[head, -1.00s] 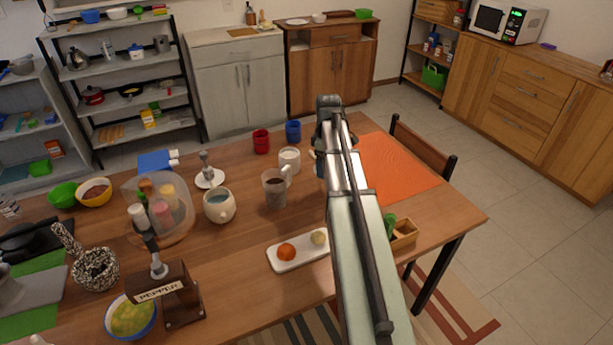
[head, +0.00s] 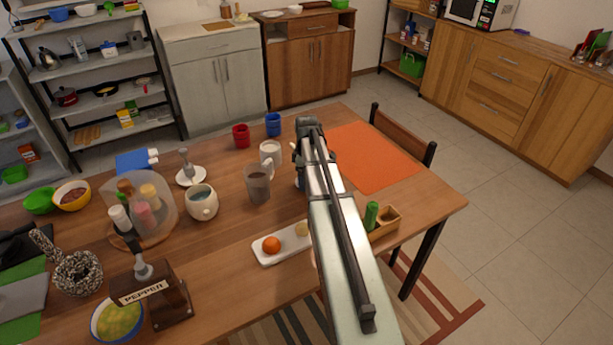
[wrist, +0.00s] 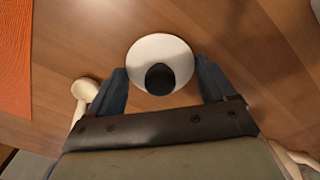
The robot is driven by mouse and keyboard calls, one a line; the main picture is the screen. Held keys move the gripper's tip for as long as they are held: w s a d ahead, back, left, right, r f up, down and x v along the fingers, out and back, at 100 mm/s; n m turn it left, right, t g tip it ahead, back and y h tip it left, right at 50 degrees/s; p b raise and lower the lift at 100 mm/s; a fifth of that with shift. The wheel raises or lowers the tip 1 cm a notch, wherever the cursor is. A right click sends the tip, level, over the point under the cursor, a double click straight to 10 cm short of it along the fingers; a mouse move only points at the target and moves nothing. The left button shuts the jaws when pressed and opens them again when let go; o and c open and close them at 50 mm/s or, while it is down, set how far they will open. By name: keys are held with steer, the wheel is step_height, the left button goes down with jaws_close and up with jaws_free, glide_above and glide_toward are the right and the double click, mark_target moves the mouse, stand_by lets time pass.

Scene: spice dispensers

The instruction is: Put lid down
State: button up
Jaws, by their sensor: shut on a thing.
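The lid is a white disc (wrist: 178,48) with a dark round knob (wrist: 159,79) in the wrist view. In the head view my arm covers most of the gripper and hides the lid, just left of the orange mat.
The orange mat (head: 370,160) lies at the table's right. A glass mug (head: 258,186), a white mug (head: 270,147) and a cream pot (head: 202,202) stand left of my arm. A white tray (head: 268,260) with an orange and a wooden box (head: 385,227) are nearer.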

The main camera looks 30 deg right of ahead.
steer(key=shift+f, duration=0.15)
steer(key=o, duration=0.9)
steer(key=shift+c, duration=0.2)
step_height(320, 180, up, 12)
steer(key=shift+r, duration=0.2)
